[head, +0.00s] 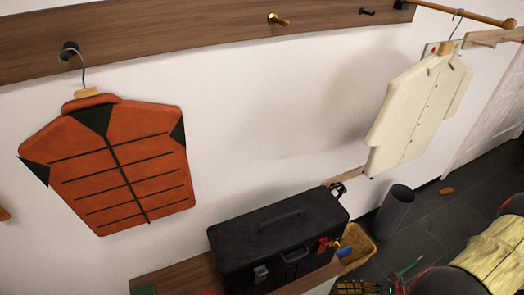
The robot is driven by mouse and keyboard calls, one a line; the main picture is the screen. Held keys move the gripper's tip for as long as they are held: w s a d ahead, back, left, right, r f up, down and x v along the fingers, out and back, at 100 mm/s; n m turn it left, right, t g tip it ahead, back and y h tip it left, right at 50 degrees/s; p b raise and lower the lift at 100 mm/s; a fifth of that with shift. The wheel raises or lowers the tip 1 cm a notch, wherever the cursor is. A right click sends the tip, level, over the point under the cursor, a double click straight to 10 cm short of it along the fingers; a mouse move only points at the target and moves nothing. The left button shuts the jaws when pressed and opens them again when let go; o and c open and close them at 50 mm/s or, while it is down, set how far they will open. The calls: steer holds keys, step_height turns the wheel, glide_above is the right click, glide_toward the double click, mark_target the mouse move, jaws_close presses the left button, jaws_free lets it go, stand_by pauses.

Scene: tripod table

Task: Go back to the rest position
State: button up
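My gripper is not recognisable in the head view, the only view given. No fingertips show, so its opening and anything it may hold cannot be seen. The task names no object.
An orange padded jacket (115,165) and a cream shirt (418,112) hang along the wall. Below, a black toolbox (280,235) stands on a wooden surface (180,278). A grey bin (394,208) stands on the dark floor. A yellow item (495,255) lies at the lower right.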

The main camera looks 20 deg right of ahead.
steer(key=w+a+r+n+g+h, duration=0.1)
steer(key=w+r+n+g+h, duration=0.3)
steer(key=r+n, duration=0.6)
steer(key=w+a+r+n+g+h, duration=0.15)
steer(key=r+n+g+h, duration=0.3)
steer(key=r+n, duration=0.6)
steer(key=w+a+r+n+t+h, duration=0.2)
steer(key=a+r+n+t, duration=0.5)
steer(key=a+r, duration=0.9)
steer(key=shift+w+a+r+n, duration=0.15)
steer(key=shift+w+r+n, duration=0.2)
steer(key=shift+r+n, duration=0.5)
steer(key=shift+h, duration=0.25)
